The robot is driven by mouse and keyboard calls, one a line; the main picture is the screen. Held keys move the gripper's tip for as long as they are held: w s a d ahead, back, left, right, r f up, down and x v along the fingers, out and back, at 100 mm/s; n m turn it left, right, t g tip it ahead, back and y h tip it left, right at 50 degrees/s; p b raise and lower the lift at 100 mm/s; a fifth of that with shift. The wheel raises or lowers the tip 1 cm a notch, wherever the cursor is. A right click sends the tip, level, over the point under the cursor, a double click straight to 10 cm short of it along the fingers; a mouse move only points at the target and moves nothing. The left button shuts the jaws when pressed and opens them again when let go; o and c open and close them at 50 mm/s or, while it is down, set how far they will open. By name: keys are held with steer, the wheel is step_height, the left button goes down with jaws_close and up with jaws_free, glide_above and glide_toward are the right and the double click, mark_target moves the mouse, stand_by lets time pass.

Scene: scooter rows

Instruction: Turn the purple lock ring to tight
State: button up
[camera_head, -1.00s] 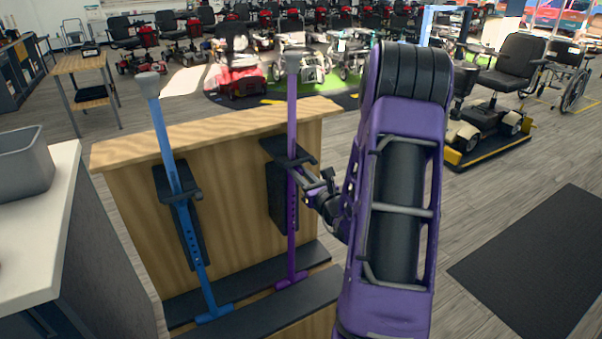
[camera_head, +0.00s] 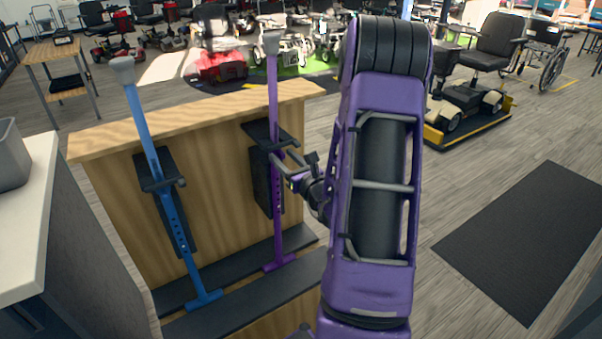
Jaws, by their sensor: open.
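A purple post (camera_head: 276,206) with a grey top stands upright in a black holder (camera_head: 261,182) on the right part of a wooden stand. A row of small holes runs down its lower half. The purple lock ring cannot be made out clearly; the holder's arm and my gripper crowd the post's middle. My gripper (camera_head: 293,162) is open, just right of the post at holder height, its dark fingers pointing left toward it. I cannot tell whether a finger touches the post. My purple arm covers the area to the right.
A similar blue post (camera_head: 168,205) leans slightly in its own holder to the left. The wooden stand (camera_head: 215,195) has a dark foot ledge. A white counter (camera_head: 25,225) is at the left edge. A dark mat (camera_head: 525,235) lies on open floor at right; scooters fill the back.

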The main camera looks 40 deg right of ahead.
steer(key=s+a+p, duration=0.1)
steer(key=s+p, duration=0.5)
steer(key=s, duration=1)
steer(key=shift+s+a, duration=0.15)
steer(key=shift+a, duration=0.05)
